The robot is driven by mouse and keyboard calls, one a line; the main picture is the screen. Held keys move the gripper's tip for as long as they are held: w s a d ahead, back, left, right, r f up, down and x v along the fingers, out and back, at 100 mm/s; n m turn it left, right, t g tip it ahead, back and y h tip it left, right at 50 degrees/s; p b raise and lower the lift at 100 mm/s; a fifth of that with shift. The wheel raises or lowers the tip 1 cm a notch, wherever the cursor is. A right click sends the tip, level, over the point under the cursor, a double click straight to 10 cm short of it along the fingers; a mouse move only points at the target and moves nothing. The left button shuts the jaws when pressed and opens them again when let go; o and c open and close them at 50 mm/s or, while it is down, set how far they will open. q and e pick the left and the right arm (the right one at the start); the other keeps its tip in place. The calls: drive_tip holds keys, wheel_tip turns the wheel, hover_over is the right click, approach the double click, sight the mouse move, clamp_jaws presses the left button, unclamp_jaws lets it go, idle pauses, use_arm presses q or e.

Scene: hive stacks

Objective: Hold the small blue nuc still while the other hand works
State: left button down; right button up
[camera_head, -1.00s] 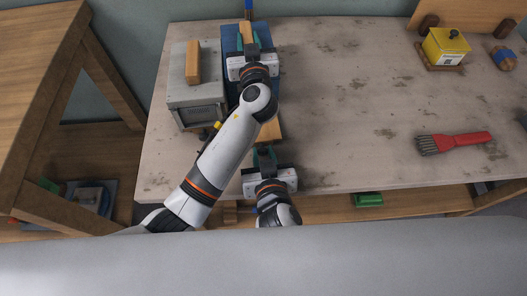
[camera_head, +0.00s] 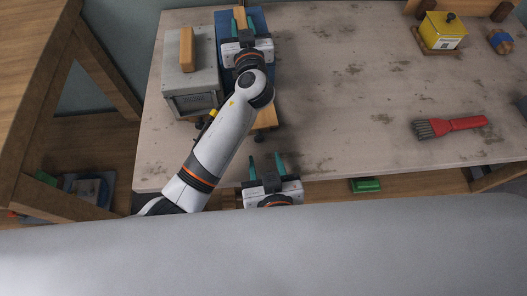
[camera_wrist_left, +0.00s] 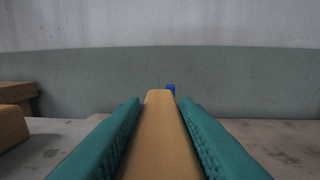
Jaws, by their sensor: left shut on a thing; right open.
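The small blue nuc (camera_head: 258,20) stands at the back left of the table, mostly hidden under my left gripper and arm. My left gripper (camera_head: 241,25) is on top of it, shut on a wooden bar (camera_head: 240,14) along the nuc's top. In the left wrist view the teal fingers lie on both sides of this wooden bar (camera_wrist_left: 158,135). My right gripper (camera_head: 267,166) is open and empty, near the table's front edge, with its teal fingers apart. It is clear of the nuc.
A grey box (camera_head: 205,70) with a wooden block (camera_head: 187,48) on top stands left of the nuc. A wooden board (camera_head: 266,118) shows in front of the nuc. A red brush (camera_head: 455,125) and a yellow box (camera_head: 443,31) lie to the right. The table's middle is clear.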

drive_tip(key=shift+s, duration=0.15)
use_arm(q)
drive_tip(key=c, duration=1)
unclamp_jaws()
drive_tip(key=shift+c, duration=0.2)
